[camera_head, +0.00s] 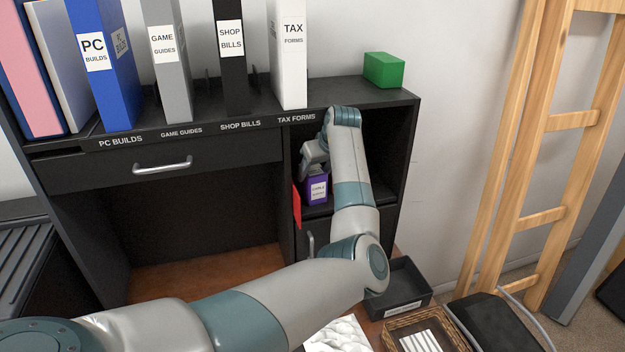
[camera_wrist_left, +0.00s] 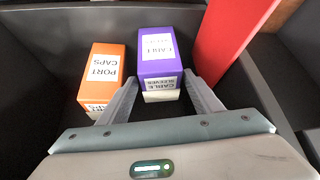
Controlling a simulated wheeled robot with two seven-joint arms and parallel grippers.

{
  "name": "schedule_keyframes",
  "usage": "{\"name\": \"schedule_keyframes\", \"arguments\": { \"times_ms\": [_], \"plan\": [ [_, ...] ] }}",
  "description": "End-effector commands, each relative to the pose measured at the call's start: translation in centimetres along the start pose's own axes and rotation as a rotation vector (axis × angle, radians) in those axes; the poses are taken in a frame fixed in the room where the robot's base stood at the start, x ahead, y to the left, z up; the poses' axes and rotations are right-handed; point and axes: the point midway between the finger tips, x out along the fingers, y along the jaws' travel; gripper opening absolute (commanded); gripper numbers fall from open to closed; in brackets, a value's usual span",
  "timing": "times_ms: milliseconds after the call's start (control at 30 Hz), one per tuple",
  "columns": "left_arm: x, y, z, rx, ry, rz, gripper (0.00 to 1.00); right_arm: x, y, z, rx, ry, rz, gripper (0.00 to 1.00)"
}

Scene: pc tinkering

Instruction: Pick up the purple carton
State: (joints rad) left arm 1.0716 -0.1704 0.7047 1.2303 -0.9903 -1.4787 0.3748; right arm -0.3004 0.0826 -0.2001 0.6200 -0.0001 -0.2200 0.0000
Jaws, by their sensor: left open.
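The purple carton (camera_head: 316,189) stands in the open cubby of the dark desk hutch, with a white label on its front. In the left wrist view the purple carton (camera_wrist_left: 157,52) reads "CABLE SLEEVES" and has a pale lower part. My left gripper (camera_head: 309,166) reaches into the cubby close to the carton. In the wrist view the open left fingers (camera_wrist_left: 160,98) point at the carton, one tip near each side of its near end. I cannot tell if they touch it. My right gripper is not in view.
An orange "PORT CAPS" carton (camera_wrist_left: 101,74) stands just left of the purple one. A red panel (camera_head: 296,206) stands at the cubby's left edge. A green box (camera_head: 384,70) and several binders sit on top. A black tray (camera_head: 403,290) and a wicker basket (camera_head: 447,325) are below.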

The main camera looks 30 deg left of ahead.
Motion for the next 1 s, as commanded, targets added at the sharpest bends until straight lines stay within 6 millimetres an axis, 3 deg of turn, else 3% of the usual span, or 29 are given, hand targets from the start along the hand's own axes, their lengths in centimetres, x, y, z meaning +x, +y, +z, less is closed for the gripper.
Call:
{"name": "schedule_keyframes", "arguments": {
  "times_ms": [200,667,800,833,1000],
  "plan": [
    [1.6,-0.1,0.0,-0.001,-0.001,0.000,0.59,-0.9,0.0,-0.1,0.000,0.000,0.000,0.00],
    [1.7,0.0,0.0,-0.001,0.000,0.000,0.59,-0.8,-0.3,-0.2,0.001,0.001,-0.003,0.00],
    [1.7,0.0,0.0,-0.001,0.000,0.000,0.25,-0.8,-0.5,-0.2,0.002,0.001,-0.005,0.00],
    [1.7,0.0,0.0,-0.001,0.000,0.000,0.21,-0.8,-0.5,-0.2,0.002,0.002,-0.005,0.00],
    [1.7,0.0,0.0,-0.001,0.000,0.000,0.21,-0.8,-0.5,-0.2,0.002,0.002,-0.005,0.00]
  ]
}}
